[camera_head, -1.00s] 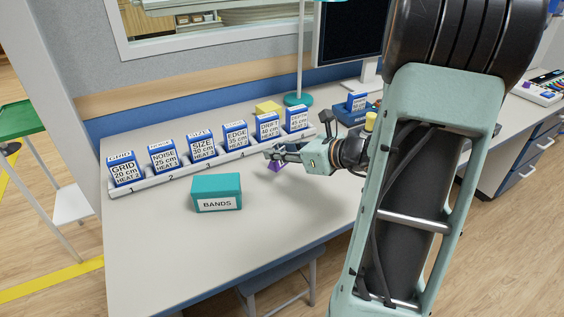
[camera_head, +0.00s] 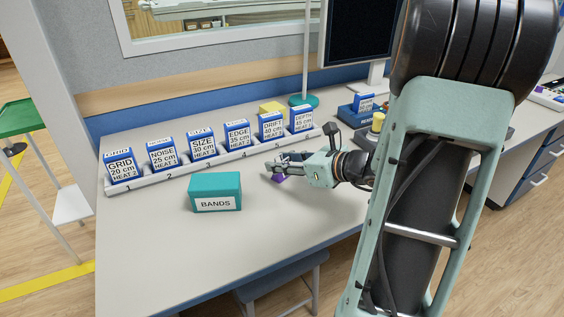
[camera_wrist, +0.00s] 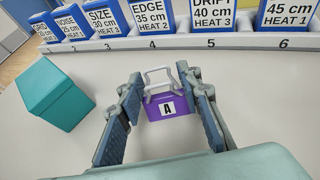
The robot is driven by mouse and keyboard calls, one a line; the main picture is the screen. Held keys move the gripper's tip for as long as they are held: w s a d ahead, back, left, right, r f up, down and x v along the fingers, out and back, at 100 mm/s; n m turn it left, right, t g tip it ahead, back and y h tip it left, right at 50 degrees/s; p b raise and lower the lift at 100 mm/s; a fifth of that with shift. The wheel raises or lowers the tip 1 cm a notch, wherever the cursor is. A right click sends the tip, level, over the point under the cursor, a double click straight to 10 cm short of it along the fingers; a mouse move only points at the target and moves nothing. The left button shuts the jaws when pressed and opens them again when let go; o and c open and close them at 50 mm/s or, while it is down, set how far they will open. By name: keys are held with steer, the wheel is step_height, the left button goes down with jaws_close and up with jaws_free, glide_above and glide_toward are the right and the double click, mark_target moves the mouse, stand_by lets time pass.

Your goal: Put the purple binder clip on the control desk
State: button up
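The purple binder clip (camera_wrist: 168,105), with pale wire handles and a white label "A", stands between my fingers in the wrist view. It appears to rest on the pale control desk (camera_head: 150,250). In the head view the clip (camera_head: 279,177) shows as a small purple patch just below my fingertips, partly hidden by them. My gripper (camera_wrist: 165,95) is open, with one finger on each side of the clip. A gap shows at the left finger and a narrower one at the right. In the head view my gripper (camera_head: 283,167) is low over the desk.
A teal "BANDS" box (camera_head: 215,192) stands left of my gripper. A numbered white rack (camera_head: 220,158) with several blue-and-white boxes runs behind. A yellow block (camera_head: 271,107), a lamp base (camera_head: 304,100) and a monitor (camera_head: 358,35) are farther back. The front desk area is clear.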

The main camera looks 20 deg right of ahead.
steer(key=shift+o, duration=0.3)
steer(key=shift+r, duration=0.1)
steer(key=shift+s+d+r, duration=0.1)
steer(key=shift+r, duration=0.1)
steer(key=p+v, duration=0.3)
steer(key=v, duration=0.8)
steer(key=shift+s+d, duration=0.1)
steer(key=shift+s, duration=0.3)
steer(key=shift+w+r, duration=0.1)
